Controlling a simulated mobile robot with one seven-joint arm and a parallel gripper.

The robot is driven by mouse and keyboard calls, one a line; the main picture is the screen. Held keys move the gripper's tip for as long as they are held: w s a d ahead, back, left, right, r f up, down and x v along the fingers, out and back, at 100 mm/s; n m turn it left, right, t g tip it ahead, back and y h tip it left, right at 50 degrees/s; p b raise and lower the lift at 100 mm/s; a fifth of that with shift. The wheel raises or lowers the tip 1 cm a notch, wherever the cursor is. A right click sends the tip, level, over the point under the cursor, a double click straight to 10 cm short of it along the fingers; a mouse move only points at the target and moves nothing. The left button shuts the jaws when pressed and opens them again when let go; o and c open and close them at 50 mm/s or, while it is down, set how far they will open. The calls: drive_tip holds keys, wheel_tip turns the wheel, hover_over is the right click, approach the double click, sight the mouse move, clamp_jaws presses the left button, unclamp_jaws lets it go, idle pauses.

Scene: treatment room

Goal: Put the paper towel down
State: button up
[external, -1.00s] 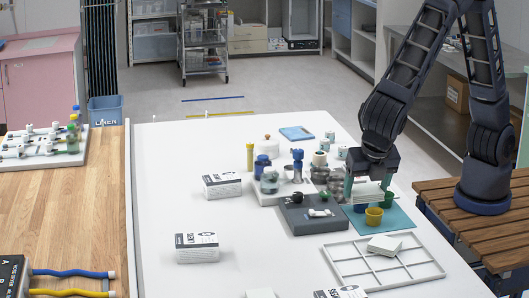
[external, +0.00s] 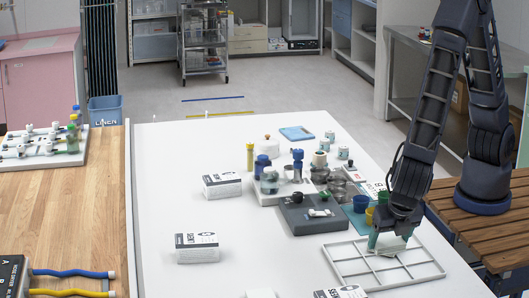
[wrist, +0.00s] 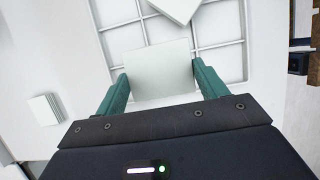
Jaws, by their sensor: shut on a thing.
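My gripper (external: 388,240) is over the white grid tray (external: 345,266) at the front right of the table. Its teal fingers are shut on a flat white paper towel, which shows between them in the wrist view (wrist: 150,68). The towel is over the near part of the tray, which also shows in the wrist view (wrist: 118,38). I cannot tell whether it touches the tray. A second white square piece (wrist: 178,8) lies tilted on the tray beyond it. In the external view my gripper hides most of the towel and that piece.
Behind the tray, a blue cup (external: 360,203) and a yellow cup (external: 369,216) stand on a teal mat (external: 350,221). A dark grey block (external: 300,223) is to their left. White labelled boxes (external: 197,248) stand on the table. The table's left middle is largely clear.

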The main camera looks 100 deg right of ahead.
drive_tip(key=shift+f, duration=3.4)
drive_tip(key=shift+f, duration=0.3)
drive_tip(key=o, duration=0.9)
drive_tip(key=shift+o, duration=0.2)
